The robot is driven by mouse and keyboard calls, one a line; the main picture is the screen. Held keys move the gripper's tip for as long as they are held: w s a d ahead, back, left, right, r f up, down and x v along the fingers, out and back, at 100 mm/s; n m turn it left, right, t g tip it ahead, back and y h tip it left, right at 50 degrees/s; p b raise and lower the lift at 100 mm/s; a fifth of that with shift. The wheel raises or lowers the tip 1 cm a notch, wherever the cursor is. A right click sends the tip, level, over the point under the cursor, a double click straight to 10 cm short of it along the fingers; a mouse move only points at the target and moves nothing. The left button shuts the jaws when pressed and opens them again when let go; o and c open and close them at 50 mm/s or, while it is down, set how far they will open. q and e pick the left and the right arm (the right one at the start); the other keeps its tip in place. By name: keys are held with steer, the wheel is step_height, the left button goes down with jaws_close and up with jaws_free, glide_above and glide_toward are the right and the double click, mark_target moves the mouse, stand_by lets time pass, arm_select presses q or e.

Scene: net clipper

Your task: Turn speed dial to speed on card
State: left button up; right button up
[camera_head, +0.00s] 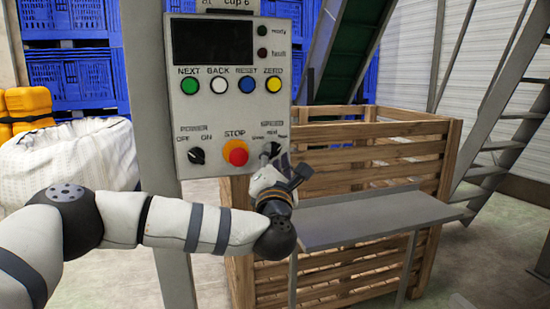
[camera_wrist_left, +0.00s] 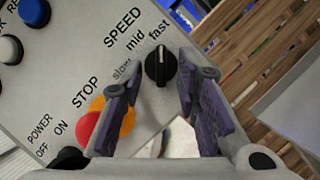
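The black speed dial (camera_head: 272,150) is at the lower right of the grey control panel (camera_head: 215,105). In the left wrist view the dial (camera_wrist_left: 160,68) has a white line that appears to point towards "fast". The labels "slow", "mid" and "fast" are beside it. My left gripper (camera_wrist_left: 160,62) is open, with one purple-padded finger on each side of the dial and small gaps visible; contact cannot be judged. In the head view my left gripper (camera_head: 278,172) partly covers the dial.
The red stop button (camera_head: 235,153) and black power knob (camera_head: 196,156) sit left of the dial. Coloured buttons are above. A grey shelf (camera_head: 375,218) and a wooden crate (camera_head: 400,165) stand right of the panel.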

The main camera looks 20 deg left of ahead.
arm_select(q)
steer(key=shift+w+r, duration=0.1)
steer(key=shift+w, duration=0.3)
jaws_close()
arm_select(e)
steer(key=shift+f, duration=0.1)
